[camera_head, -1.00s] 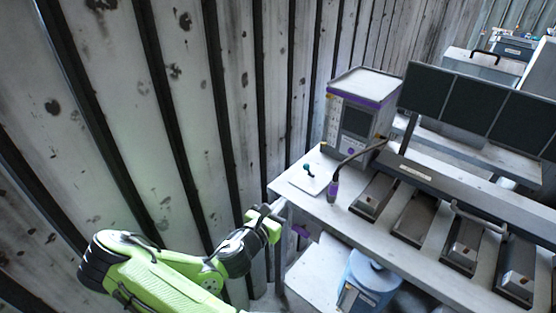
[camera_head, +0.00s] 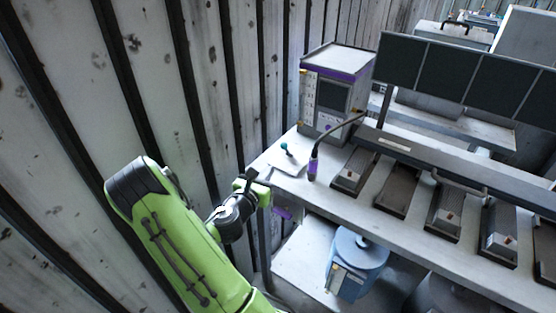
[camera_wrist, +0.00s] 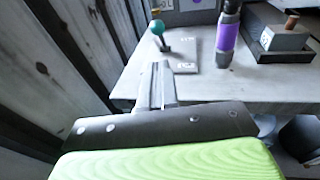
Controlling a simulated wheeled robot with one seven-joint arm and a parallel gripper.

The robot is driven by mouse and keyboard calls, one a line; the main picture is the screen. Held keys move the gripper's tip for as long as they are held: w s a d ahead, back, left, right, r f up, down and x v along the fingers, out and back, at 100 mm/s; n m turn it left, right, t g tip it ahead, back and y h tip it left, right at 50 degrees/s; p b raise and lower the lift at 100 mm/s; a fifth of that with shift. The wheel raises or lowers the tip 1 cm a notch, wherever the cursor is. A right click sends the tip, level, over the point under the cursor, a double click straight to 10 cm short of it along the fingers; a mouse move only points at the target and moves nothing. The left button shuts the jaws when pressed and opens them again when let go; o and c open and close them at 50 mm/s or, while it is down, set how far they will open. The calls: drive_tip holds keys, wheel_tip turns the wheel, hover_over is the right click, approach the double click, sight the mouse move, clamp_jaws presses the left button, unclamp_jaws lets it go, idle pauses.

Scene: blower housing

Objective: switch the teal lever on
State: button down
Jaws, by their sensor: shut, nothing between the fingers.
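The teal lever (camera_head: 286,148) is a short dark stick with a round teal knob on a flat light plate (camera_head: 289,163), near the left corner of the bench top. It also shows in the wrist view, where the knob (camera_wrist: 157,27) leans up and left from its plate (camera_wrist: 182,57). My gripper (camera_head: 246,174) is at the bench's left end, apart from the lever. In the wrist view my gripper (camera_wrist: 161,68) is shut and empty, its fingers pointing towards the lever, with the knob beyond the tips.
A purple-banded microphone-like stick (camera_head: 313,165) stands right of the plate. A grey instrument box (camera_head: 335,90) is behind it. Several dark trays (camera_head: 353,172) line the bench (camera_head: 330,200). A ribbed wall (camera_head: 190,90) runs close on the left. A blue drum (camera_head: 358,262) sits below.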

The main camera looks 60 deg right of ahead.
sight(283, 148)
drive_tip(key=d, duration=0.4)
drive_tip(key=d+p, duration=0.1)
drive_tip(key=d, duration=0.3)
drive_tip(key=shift+w+d+r, duration=0.2)
drive_tip(key=shift+d, duration=0.05)
drive_tip(key=shift+r+p, duration=0.15)
drive_tip(key=shift+p, duration=0.35)
drive_tip(key=shift+r+p, duration=0.15)
drive_tip(key=shift+p, duration=0.35)
drive_tip(key=shift+d+y+p, duration=0.15)
drive_tip(key=shift+y+p, duration=0.15)
drive_tip(key=shift+p, duration=0.2)
